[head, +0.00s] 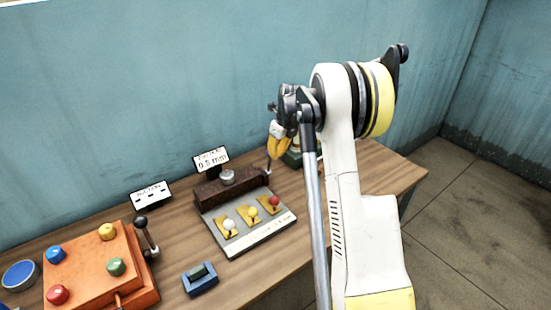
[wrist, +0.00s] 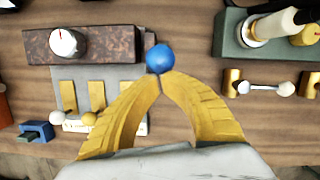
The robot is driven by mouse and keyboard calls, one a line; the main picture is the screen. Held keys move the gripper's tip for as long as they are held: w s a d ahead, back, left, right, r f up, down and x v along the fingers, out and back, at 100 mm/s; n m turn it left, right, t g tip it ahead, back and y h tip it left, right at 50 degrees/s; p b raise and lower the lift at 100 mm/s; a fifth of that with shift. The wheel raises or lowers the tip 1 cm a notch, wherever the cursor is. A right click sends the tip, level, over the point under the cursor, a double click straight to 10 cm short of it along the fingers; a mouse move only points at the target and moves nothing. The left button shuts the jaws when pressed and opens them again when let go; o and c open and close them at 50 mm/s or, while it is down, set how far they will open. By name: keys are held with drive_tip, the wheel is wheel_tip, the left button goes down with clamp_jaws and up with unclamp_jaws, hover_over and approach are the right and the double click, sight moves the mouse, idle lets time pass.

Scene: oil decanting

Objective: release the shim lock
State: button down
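The shim fixture has a grey plate (head: 230,240) with three yellow shim tabs, knobbed white, yellow and red. A rusty brown block (head: 210,192) with a round grey knob (head: 228,177) lies along its back edge. A thin lever (head: 268,166) stands at the block's right end. My gripper (head: 271,154) points down just above that end. In the wrist view, my yellow fingers (wrist: 160,78) come together right at a blue ball (wrist: 158,58) beside the block. I cannot tell whether they grip the ball's stem or only touch it. The fingers hide the red-knobbed tab there.
An orange box (head: 90,265) with coloured knobs and a black-knobbed lever (head: 146,235) stands at left. A small blue block (head: 200,279) lies in front. A green base (wrist: 232,42) with a bottle and brass posts (wrist: 231,82) are to the right in the wrist view.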

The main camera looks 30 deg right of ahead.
drive_tip(key=shift+w+r+p, duration=0.15)
drive_tip(key=shift+w+r, duration=0.05)
drive_tip(key=shift+w, duration=0.4)
drive_tip(key=shift+w+r+p, duration=0.15)
drive_tip(key=shift+w+r, duration=0.05)
drive_tip(key=shift+w, duration=0.35)
drive_tip(key=shift+s+d, duration=0.1)
drive_tip(key=shift+s, duration=0.05)
drive_tip(key=s+p+v, duration=0.1)
drive_tip(key=p+v, duration=0.1)
drive_tip(key=v, duration=0.9)
drive_tip(key=shift+s+d, duration=0.3)
drive_tip(key=shift+a, duration=0.15)
